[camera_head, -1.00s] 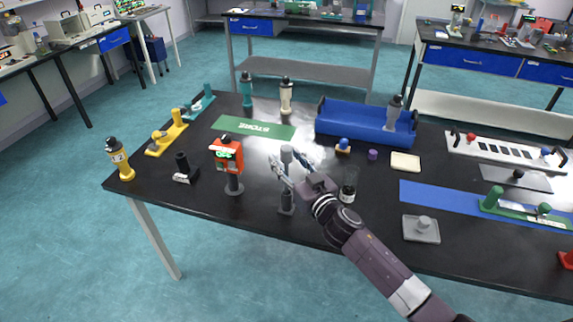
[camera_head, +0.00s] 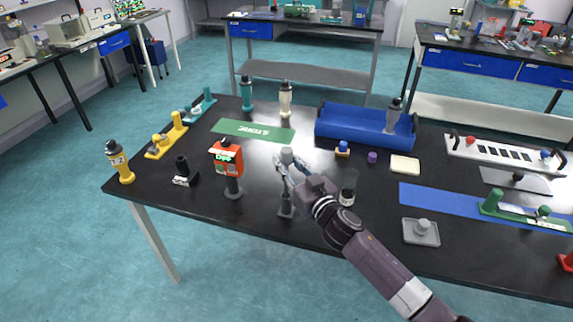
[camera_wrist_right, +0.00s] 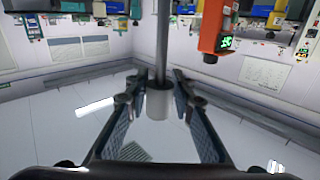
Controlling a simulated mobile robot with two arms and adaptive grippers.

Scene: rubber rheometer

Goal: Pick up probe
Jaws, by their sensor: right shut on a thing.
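The probe (camera_head: 287,153), which I take to be the grey cylinder-topped piece, stands upright near the table's front middle. My right gripper (camera_head: 289,166) reaches in from the lower right with its fingers on either side of the probe and shut on it. In the right wrist view, the probe's grey cylinder (camera_wrist_right: 158,106) and thin shaft (camera_wrist_right: 162,45) show between the fingers (camera_wrist_right: 158,88). A dark holder (camera_head: 286,207) stands directly below the probe; whether they are apart is hard to tell. My left gripper is not in view.
An orange handheld device (camera_head: 228,158) on a stand is close to the left of my gripper, also in the wrist view (camera_wrist_right: 216,30). A dark jar (camera_head: 347,192) stands close to its right. A blue bin (camera_head: 350,127) and green mat (camera_head: 253,131) lie behind.

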